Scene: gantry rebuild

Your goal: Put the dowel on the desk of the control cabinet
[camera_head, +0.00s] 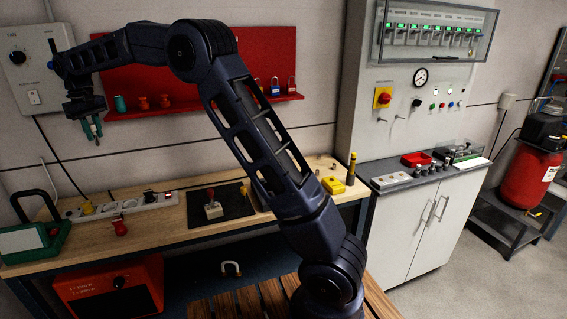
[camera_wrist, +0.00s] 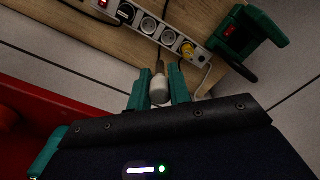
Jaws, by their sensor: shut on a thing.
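My gripper (camera_head: 92,130) is high at the left, in front of the wall below the grey wall box and beside the red panel. In the wrist view its teal fingers (camera_wrist: 160,84) are closed around a pale grey, rounded piece (camera_wrist: 158,91). I cannot tell from its visible end whether this is the dowel; the head view does not show it clearly. The control cabinet (camera_head: 398,120) stands at the right, far from my gripper. Its dark desk (camera_head: 432,177) carries a button box, a red tray and several small parts.
The wooden workbench (camera_head: 150,225) runs below, with a power strip (camera_head: 128,205), a green case (camera_head: 30,240), a joystick (camera_head: 212,207) and a yellow block (camera_head: 333,185). The red shelf (camera_head: 190,106) with padlocks is close to my gripper. A red tank (camera_head: 530,182) stands far right.

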